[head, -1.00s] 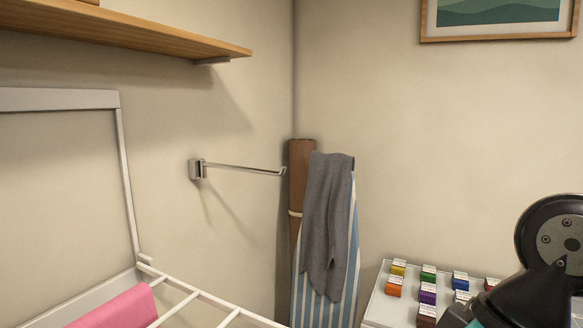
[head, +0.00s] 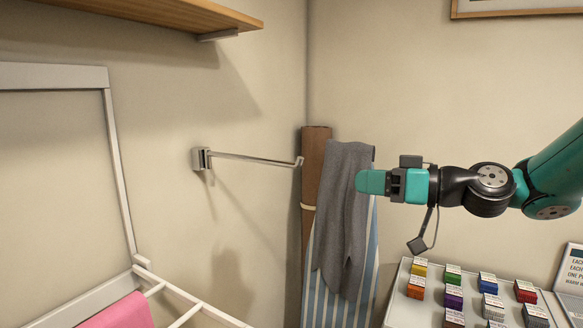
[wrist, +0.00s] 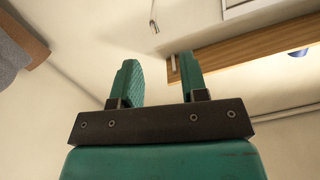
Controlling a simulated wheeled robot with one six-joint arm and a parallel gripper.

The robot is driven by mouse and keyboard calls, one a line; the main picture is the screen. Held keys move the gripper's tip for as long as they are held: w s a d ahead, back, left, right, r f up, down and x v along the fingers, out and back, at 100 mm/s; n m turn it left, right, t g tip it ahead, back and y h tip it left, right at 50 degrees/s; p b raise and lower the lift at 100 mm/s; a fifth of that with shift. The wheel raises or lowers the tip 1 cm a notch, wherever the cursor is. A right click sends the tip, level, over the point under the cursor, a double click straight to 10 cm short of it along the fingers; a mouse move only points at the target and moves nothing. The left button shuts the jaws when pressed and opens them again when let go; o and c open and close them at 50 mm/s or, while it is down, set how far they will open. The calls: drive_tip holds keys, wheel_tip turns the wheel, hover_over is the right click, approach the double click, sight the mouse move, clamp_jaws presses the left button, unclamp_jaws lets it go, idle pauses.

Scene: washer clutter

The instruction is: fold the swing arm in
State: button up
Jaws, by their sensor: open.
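The swing arm (head: 252,158) is a thin metal rod on a chrome wall bracket (head: 201,158), on the left wall in the head view. It sticks out to the right, and its hooked tip (head: 299,162) ends near the brown roll. A small part of a thin rod or hook (wrist: 154,18) shows at the top of the wrist view; I cannot tell for sure that it is the swing arm. My gripper (head: 370,182) points left in front of the grey cloth, right of the rod's tip and apart from it. Its green fingers (wrist: 160,80) are open and empty.
A grey cloth (head: 343,210) hangs over a striped ironing board (head: 325,285) beside a brown roll (head: 314,160). A wooden shelf (head: 175,12) is above. A white rack (head: 205,310) with a pink cloth (head: 120,312) stands lower left. Several small coloured boxes stand on a white surface (head: 400,310).

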drive_tip(key=w+d, duration=0.1)
drive_tip(key=p, duration=0.9)
approach(291, 164)
drive_tip(key=shift+t, duration=0.4)
drive_tip(key=x, duration=0.9)
drive_tip(key=shift+w+a+f, duration=0.15)
drive_tip(key=shift+w+f, duration=0.05)
drive_tip(key=shift+w, duration=0.1)
drive_tip(key=shift+w+a+f, duration=0.15)
drive_tip(key=shift+a, duration=0.1)
drive_tip(key=shift+c, duration=0.4)
clamp_jaws()
